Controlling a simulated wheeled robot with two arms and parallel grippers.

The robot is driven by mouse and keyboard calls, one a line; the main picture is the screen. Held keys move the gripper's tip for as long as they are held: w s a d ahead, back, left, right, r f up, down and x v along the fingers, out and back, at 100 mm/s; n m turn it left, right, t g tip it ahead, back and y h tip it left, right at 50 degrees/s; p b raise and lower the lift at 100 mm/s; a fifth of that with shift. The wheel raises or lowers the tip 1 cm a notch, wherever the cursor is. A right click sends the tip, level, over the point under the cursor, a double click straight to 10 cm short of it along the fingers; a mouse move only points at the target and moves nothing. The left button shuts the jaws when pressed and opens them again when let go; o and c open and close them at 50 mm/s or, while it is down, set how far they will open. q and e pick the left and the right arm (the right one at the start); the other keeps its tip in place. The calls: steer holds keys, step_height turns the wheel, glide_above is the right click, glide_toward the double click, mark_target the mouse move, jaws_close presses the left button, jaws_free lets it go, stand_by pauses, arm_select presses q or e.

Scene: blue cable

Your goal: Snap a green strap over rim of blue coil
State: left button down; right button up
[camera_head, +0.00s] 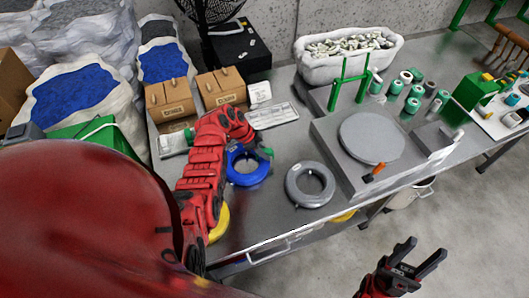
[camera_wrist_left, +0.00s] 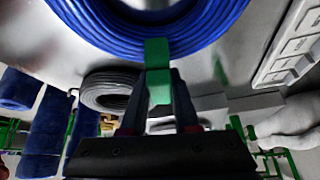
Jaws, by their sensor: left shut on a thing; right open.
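The blue coil (camera_head: 248,165) lies on the metal table in the head view, partly hidden by my left arm. It fills the top of the left wrist view (camera_wrist_left: 150,40). My left gripper (camera_wrist_left: 158,100) is shut on a green strap (camera_wrist_left: 158,70). The strap's end reaches the coil's rim and overlaps it in the wrist view; I cannot tell whether it is seated around the rim. In the head view a bit of green (camera_head: 266,152) shows at the coil's right side. My right gripper (camera_head: 418,260) is open and empty, in front of the table over the floor.
A grey coil (camera_head: 310,184) lies right of the blue one. A machine with a round grey plate (camera_head: 370,138) and green posts stands further right. Cardboard boxes (camera_head: 221,87) and a white bin (camera_head: 348,52) stand at the back. Green and white spools (camera_head: 412,104) stand at the right.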

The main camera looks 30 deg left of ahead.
arm_select(q)
steer(key=shift+f+b, duration=0.75)
steer(key=shift+b, duration=0.15)
steer(key=shift+r, duration=0.25)
steer(key=shift+r, duration=0.45)
steer(key=shift+b, duration=0.45)
steer(key=shift+r, duration=0.1)
